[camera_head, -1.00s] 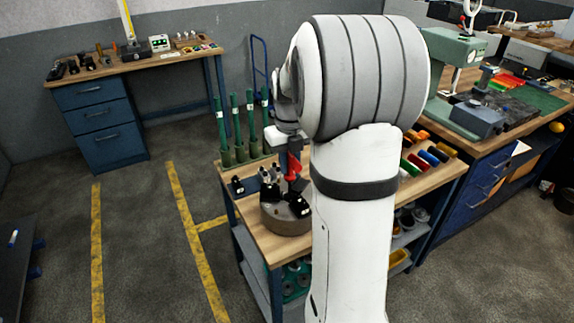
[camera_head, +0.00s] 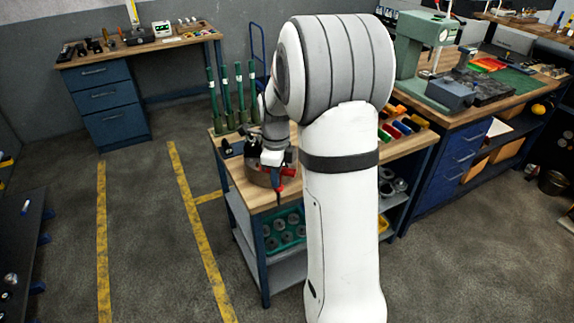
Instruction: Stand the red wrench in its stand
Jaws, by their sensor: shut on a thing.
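The red wrench (camera_head: 282,186) shows as small red parts with a dark shaft hanging below, at the front edge of the wooden bench top. My gripper (camera_head: 276,160) is right above it and shut on it; the fingers are small and partly hidden. The wrench hangs roughly upright in front of a round brown chuck-like block (camera_head: 258,176) on the bench. I cannot tell whether it touches the block. I cannot pick out the wrench's stand for certain; my arm hides part of the bench.
Several tall green posts (camera_head: 226,95) stand at the back of the bench. Coloured cylinders (camera_head: 402,124) lie on its right part. A green crate (camera_head: 285,230) sits on the shelf below. A blue-drawered bench (camera_head: 105,95) stands at the back left.

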